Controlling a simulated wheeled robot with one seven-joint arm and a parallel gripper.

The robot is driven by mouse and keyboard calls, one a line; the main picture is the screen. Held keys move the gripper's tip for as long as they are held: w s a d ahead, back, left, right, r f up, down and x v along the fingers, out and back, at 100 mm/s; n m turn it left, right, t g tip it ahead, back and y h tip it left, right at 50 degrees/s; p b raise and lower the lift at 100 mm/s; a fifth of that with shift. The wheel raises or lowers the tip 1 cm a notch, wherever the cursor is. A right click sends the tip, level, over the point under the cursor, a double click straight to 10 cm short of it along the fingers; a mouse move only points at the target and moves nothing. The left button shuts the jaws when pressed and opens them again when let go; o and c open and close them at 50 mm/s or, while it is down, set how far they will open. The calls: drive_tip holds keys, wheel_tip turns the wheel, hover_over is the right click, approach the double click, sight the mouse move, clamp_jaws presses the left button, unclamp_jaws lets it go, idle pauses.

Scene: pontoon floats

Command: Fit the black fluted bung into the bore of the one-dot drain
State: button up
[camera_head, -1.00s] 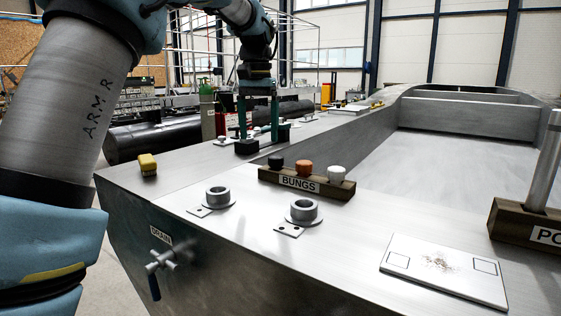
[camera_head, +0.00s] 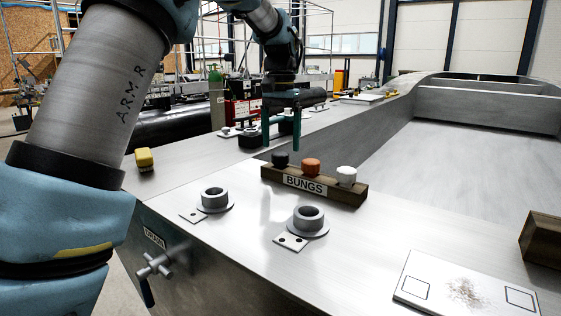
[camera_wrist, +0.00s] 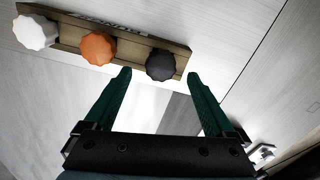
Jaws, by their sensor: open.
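The black fluted bung (camera_head: 280,159) sits at the left end of the wooden BUNGS rack (camera_head: 352,191). In the wrist view the black bung (camera_wrist: 162,64) is just beyond and between my fingertips, closer to the right one. My gripper (camera_head: 281,147) is open and empty, with its green fingers pointing down by the black bung; contact is not visible. The one-dot drain (camera_head: 214,200) is a grey raised ring with an open bore, nearer the camera and left of the rack. Its tag plate (camera_head: 193,216) appears to carry one dot.
A two-dot drain (camera_head: 308,220) stands right of the one-dot drain. Orange (camera_head: 311,166) and white (camera_head: 346,176) bungs share the rack. A yellow block (camera_head: 144,159) lies at left. A marked plate (camera_head: 465,290) lies at front right. Deck between rack and drains is clear.

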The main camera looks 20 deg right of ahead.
sight(280, 153)
drive_tip(key=shift+s+a+f+p, duration=0.15)
drive_tip(key=shift+f+p, duration=0.5)
drive_tip(key=shift+f, duration=1.55)
clamp_jaws()
